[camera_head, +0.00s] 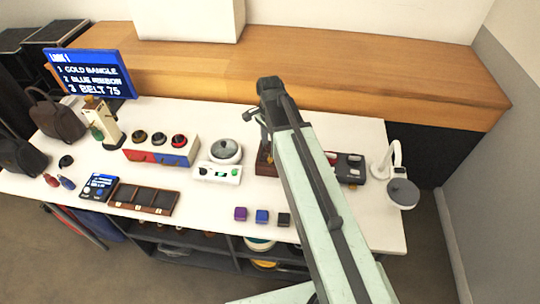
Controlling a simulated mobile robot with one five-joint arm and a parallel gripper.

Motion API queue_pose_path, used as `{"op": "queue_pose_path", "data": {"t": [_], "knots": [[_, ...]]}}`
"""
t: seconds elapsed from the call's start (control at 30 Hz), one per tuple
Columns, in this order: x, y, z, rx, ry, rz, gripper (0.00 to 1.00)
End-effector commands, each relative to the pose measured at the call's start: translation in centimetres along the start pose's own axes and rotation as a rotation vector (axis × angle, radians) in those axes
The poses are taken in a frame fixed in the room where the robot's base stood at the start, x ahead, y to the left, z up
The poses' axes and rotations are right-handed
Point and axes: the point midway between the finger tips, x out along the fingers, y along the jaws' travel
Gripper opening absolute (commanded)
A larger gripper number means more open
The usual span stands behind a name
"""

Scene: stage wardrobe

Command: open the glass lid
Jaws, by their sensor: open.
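A round grey pot with a domed glass lid (225,150) sits on the white table, just behind a white control box with a green display (218,173). The lid looks closed, with a dark knob on top. My arm reaches in from the bottom right, its dark upper joint above the table's back edge. My gripper (264,137) seems to hang below that joint, to the right of the lid and apart from it. It is open, small and partly hidden by my arm.
A brown wooden block (266,164) stands right of the pot, partly behind my arm. A red, white and blue box with knobs (162,150) is left. Small purple (240,214), blue (262,216) and black (284,219) cubes lie in front. A white lamp (391,162) stands right.

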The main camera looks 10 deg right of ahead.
Motion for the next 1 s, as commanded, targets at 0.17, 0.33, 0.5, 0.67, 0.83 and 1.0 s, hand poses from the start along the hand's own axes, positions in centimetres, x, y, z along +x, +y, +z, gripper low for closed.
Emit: {"op": "queue_pose_path", "data": {"t": [0.17,0.33,0.5,0.67,0.83,1.0], "knots": [[0.3,0.0,-0.1,0.021,0.0,0.0,0.43],[2.0,0.0,-0.1,0.019,0.0,0.0,0.43],[5.1,0.0,-0.1,0.019,0.0,0.0,0.43],[7.6,0.0,-0.1,0.019,0.0,0.0,0.43],[8.0,0.0,-0.2,0.019,0.0,0.0,0.43],[7.8,0.0,-0.2,0.019,0.0,0.0,0.43]]}}
